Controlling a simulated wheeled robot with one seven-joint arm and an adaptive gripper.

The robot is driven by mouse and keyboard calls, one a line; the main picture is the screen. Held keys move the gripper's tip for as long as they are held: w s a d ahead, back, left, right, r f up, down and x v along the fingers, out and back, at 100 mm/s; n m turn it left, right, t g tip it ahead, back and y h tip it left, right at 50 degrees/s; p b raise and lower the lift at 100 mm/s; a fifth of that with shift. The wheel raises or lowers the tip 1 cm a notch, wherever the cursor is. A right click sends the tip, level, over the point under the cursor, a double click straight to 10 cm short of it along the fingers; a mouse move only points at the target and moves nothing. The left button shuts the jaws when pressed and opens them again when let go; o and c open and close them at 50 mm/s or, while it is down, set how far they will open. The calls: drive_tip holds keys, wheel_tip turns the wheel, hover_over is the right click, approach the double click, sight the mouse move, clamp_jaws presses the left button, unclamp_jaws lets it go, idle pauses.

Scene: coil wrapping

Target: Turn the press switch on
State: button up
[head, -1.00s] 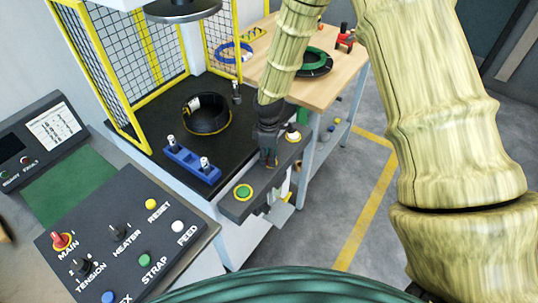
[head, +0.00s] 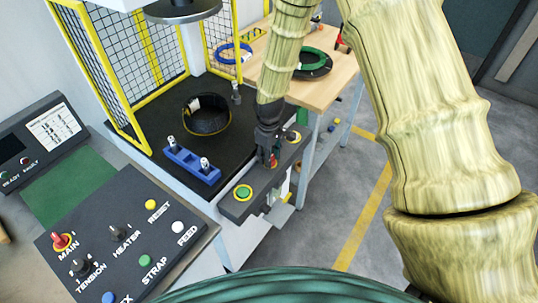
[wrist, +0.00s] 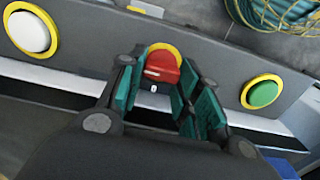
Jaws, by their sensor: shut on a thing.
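The press switch is a red knob (wrist: 163,64) on a yellow ring, set in the dark control bar between a white button and a green button. My gripper (wrist: 160,88) has its teal-padded fingers on either side of the knob, closed on it. A small white mark shows on the knob's face. In the head view my gripper (head: 268,146) points down at the bar, and a bit of the red knob (head: 274,161) shows beside its fingertips. The knob's lower part is hidden by the fingers.
The green button (head: 243,193) sits at the bar's near end, and the white button (wrist: 31,34) is on the knob's other side. A black coil (head: 207,116) and a blue block (head: 191,165) rest on the press table. A console (head: 128,240) stands nearer.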

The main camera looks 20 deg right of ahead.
drive_tip(key=o, duration=0.7)
drive_tip(key=shift+o, duration=0.2)
wheel_tip(320, 180, up, 12)
idle(0.4)
idle(0.4)
